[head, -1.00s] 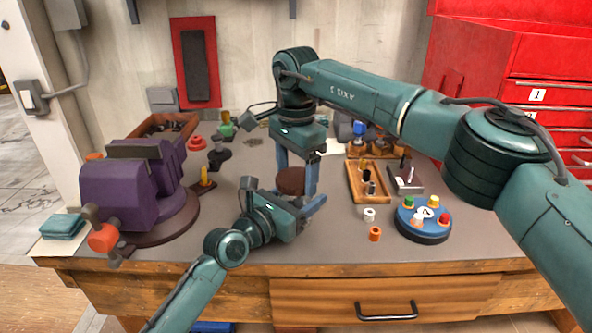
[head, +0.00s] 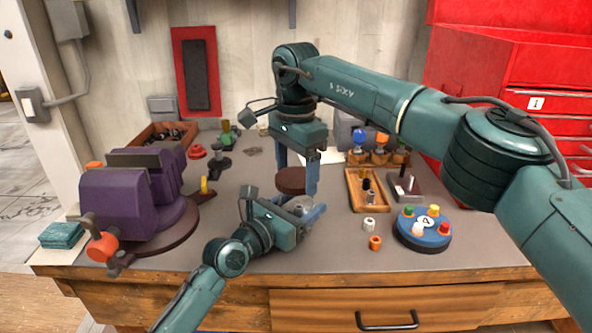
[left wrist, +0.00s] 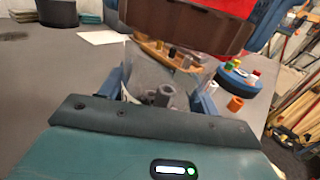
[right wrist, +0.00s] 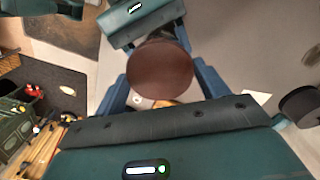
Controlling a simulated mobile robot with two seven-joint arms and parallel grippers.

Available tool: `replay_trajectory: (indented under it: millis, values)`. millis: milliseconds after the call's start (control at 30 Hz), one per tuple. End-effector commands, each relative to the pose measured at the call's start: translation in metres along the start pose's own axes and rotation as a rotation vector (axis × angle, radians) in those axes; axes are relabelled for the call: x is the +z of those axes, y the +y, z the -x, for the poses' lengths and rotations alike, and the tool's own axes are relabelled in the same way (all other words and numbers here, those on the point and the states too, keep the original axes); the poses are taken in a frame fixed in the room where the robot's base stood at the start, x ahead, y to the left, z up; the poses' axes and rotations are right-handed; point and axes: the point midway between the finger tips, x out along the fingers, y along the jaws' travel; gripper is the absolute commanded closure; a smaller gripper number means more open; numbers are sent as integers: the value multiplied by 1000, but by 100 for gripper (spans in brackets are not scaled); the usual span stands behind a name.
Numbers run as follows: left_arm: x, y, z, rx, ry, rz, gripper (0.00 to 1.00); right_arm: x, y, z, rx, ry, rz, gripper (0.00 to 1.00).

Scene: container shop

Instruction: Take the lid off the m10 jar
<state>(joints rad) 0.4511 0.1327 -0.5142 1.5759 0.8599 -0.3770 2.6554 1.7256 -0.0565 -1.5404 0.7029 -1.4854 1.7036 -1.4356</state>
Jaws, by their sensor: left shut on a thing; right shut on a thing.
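The m10 jar is a clear glass jar (left wrist: 150,84) with grey metal hardware inside. In the left wrist view it stands between the fingers of my left gripper (left wrist: 162,95), which is shut on it. In the head view the jar (head: 299,206) is partly hidden by my left gripper (head: 300,214). The round dark brown lid (head: 291,181) is between the fingers of my right gripper (head: 297,185), which is shut on it. The lid is above the jar and appears apart from it. The lid also shows in the right wrist view (right wrist: 160,68).
A purple vise (head: 118,205) stands at the left of the bench. A wooden tray (head: 357,198), white and orange rings (head: 375,243) and a round blue holder (head: 423,241) are at the right.

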Motion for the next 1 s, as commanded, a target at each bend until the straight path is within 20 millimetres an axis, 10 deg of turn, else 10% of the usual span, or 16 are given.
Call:
replay_trajectory:
  millis: [567, 600, 1000]
  values:
    - [-1, 0, 0, 0, 1, 0, 100, 0, 0, 40, 0, -1, 1, 54]
    - [-1, 0, 0, 0, 1, 0, 37, 0, 0, 40, 0, 0, 1, 54]
    - [0, 0, 0, 0, 1, 0, 13, 0, 0, 40, 0, 0, 0, 54]
